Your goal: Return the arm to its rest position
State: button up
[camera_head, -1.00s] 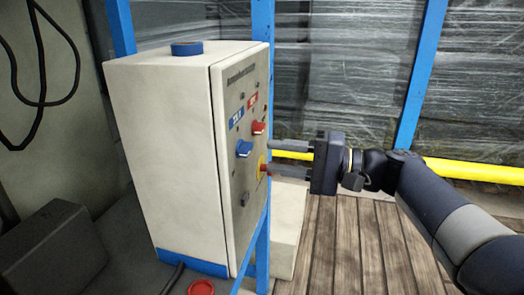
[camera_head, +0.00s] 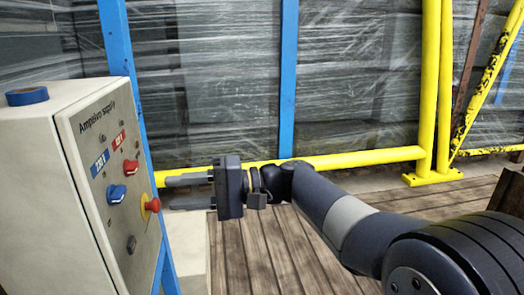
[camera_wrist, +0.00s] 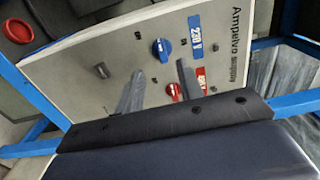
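My gripper (camera_head: 170,193) points left at the end of my outstretched arm. Its two fingers are apart, with nothing between them. In the head view the fingertips appear just right of the control cabinet's panel (camera_head: 88,148); no contact shows. The wrist view also shows the open fingers (camera_wrist: 156,68) in front of the panel, which carries a blue knob (camera_wrist: 160,50) and a red knob (camera_wrist: 174,91). In the head view the panel has the blue knob (camera_head: 116,194), the red knob (camera_head: 131,167) and a red button on a yellow base (camera_head: 150,205).
A blue tape roll (camera_head: 27,96) lies on the cabinet. A yellow rail (camera_head: 350,160) runs behind my arm to a yellow post (camera_head: 428,90). Blue uprights (camera_head: 288,80) stand before wrapped stacks.

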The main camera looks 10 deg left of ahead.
aim_at(122, 197)
jog(key=b+x, duration=0.1)
jog(key=x, duration=0.7)
jog(key=shift+s+a, duration=0.1)
jog(key=shift+a, duration=0.15)
jog(key=shift+s+a, duration=0.1)
jog(key=shift+a, duration=0.2)
jog(key=shift+d, duration=0.15)
